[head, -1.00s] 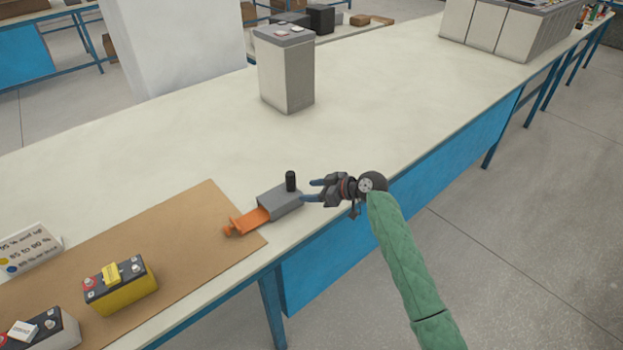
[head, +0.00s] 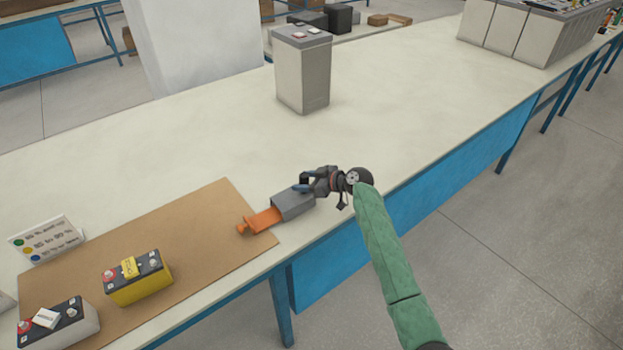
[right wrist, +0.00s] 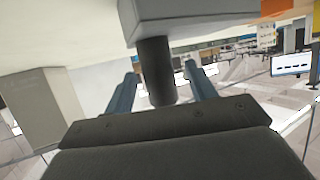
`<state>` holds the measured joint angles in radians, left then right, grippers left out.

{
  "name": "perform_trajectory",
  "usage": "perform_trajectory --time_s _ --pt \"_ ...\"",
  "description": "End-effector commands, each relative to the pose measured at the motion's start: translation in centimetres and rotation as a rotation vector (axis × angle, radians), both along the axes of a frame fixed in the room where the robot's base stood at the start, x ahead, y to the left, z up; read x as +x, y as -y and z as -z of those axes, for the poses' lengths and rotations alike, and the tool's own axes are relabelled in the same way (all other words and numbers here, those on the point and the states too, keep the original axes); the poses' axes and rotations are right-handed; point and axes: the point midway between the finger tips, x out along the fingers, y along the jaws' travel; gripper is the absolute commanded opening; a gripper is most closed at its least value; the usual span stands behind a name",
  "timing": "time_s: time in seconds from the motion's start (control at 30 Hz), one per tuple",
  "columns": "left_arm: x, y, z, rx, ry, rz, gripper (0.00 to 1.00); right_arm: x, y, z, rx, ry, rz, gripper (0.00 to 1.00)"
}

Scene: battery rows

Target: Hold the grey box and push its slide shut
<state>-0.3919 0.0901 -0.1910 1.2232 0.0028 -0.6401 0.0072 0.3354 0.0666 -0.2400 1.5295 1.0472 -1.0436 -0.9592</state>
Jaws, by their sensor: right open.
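The grey box (head: 292,206) lies on the table, at the right edge of the brown mat. Its orange slide (head: 262,219) sticks out of its left end, over the mat. In the right wrist view the open fingers (right wrist: 162,96) stand on either side of the black knob (right wrist: 157,72), with visible gaps. The box (right wrist: 190,22) and part of the slide (right wrist: 276,8) show at the top there. My left gripper is not in view.
A yellow battery (head: 138,279) and a white-and-black battery (head: 62,326) stand on the brown mat (head: 195,220). A sign (head: 46,240) stands at the mat's back left. A tall grey block (head: 302,75) stands farther back. The table between is clear.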

Motion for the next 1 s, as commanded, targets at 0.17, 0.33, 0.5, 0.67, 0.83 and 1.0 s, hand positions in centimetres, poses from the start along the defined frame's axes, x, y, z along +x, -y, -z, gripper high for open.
perform_trajectory --time_s 0.17,0.33,0.5,0.67,0.83,1.0 --pt "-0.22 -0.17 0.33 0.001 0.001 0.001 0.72 0.18 -0.31 0.17 -0.001 0.0 0.0 0.56" --pt "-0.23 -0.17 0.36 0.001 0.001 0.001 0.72 0.19 -0.31 0.18 0.0 0.0 0.001 0.56" --pt "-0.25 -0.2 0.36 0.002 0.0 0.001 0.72 0.18 -0.31 0.17 0.0 0.0 0.001 0.3" --pt "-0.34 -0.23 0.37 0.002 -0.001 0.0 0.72 0.18 -0.31 0.17 0.0 0.0 0.0 0.0" --pt "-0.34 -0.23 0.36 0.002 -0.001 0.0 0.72 0.18 -0.31 0.16 0.0 0.0 0.0 0.0" --pt "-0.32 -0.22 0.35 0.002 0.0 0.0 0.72 0.18 -0.31 0.16 0.0 0.0 0.001 0.0"
